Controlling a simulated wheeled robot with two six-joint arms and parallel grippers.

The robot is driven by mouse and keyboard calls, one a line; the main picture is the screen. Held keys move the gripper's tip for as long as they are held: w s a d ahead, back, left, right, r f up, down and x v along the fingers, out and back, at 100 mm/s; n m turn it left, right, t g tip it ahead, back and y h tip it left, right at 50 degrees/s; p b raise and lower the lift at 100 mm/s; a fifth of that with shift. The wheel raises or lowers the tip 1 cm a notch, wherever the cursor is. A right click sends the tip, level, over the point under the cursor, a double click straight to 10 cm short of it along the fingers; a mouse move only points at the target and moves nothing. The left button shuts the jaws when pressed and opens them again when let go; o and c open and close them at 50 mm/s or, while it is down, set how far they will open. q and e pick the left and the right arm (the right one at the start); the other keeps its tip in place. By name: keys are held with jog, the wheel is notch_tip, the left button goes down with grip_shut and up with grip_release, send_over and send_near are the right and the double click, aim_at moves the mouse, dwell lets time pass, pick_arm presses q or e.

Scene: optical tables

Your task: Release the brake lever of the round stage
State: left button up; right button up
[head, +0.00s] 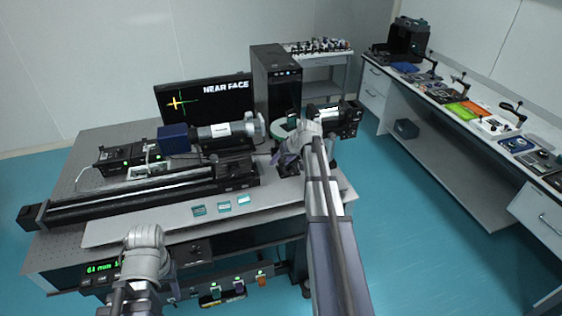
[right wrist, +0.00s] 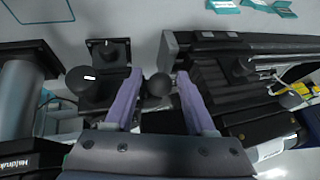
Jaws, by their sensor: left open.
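My right gripper (head: 287,160) is over the right part of the optical table in the head view. In the right wrist view its two purple fingers (right wrist: 160,74) stand apart on either side of a dark round knob (right wrist: 158,86), with narrow gaps between. The knob looks like a lever's end, but its shaft is hidden.
A long black rail (head: 130,199) and a camera with a grey barrel (head: 222,131) lie left of my right gripper. A black computer tower (head: 275,82) stands behind. Small teal plates (head: 225,206) lie on the front strip. Another dark knob (right wrist: 80,79) is close to the left finger.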

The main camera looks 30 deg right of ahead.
jog(key=shift+o, duration=0.4)
jog(key=p+v, duration=0.6)
jog(key=v, duration=0.1)
jog(key=shift+s+r+p, duration=0.2)
jog(key=shift+r+p, duration=0.1)
jog(key=shift+r, duration=0.05)
